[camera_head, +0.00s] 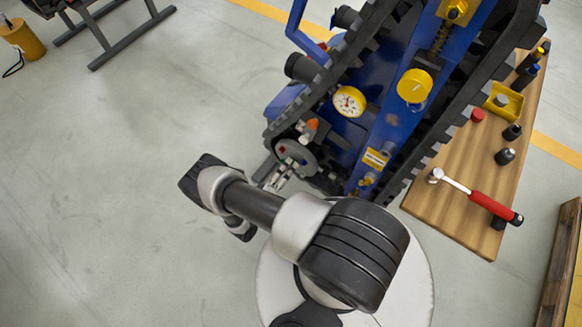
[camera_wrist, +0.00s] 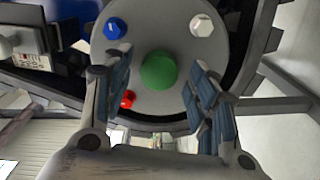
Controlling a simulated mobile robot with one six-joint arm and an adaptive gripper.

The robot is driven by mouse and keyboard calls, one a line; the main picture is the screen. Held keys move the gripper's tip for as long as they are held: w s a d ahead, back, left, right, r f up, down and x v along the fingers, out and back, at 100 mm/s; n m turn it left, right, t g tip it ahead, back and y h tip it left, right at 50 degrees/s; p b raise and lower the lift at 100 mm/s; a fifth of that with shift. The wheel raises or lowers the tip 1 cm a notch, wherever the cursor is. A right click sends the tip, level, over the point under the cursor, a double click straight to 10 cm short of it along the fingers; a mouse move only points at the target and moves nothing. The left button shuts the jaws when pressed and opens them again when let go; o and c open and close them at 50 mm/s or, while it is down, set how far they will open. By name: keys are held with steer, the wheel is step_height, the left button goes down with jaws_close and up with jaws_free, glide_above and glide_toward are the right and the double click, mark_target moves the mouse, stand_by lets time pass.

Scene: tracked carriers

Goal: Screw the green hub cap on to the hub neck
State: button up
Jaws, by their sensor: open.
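The green hub cap (camera_wrist: 158,70) shows as a round green face at the middle of a grey hub disc (camera_wrist: 168,28) in the wrist view. Blue (camera_wrist: 116,28), white (camera_wrist: 201,25) and red (camera_wrist: 128,99) bolt heads sit around it on the disc. My gripper (camera_wrist: 148,76) is open, with one finger on each side of the cap and visible gaps to it. The hub neck is hidden, and I cannot tell how far the cap is seated. In the head view my gripper (camera_head: 278,178) is at the lower left of the blue carrier, by the grey disc (camera_head: 298,153).
The blue tracked carrier (camera_head: 378,127) with black tracks fills the upper middle. A wooden table (camera_head: 462,220) on the right bears a red-handled tool (camera_head: 490,205), a red cap (camera_head: 477,115), a yellow tray (camera_head: 515,104) and black sockets (camera_head: 505,156).

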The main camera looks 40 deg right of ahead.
steer(key=shift+n, duration=0.8)
steer(key=n, duration=0.4)
steer(key=shift+n, duration=0.4)
steer(key=n, duration=0.5)
steer(key=shift+n, duration=0.4)
steer(key=n, duration=0.4)
steer(key=shift+n, duration=0.3)
steer(key=n, duration=0.4)
steer(key=shift+c, duration=0.4)
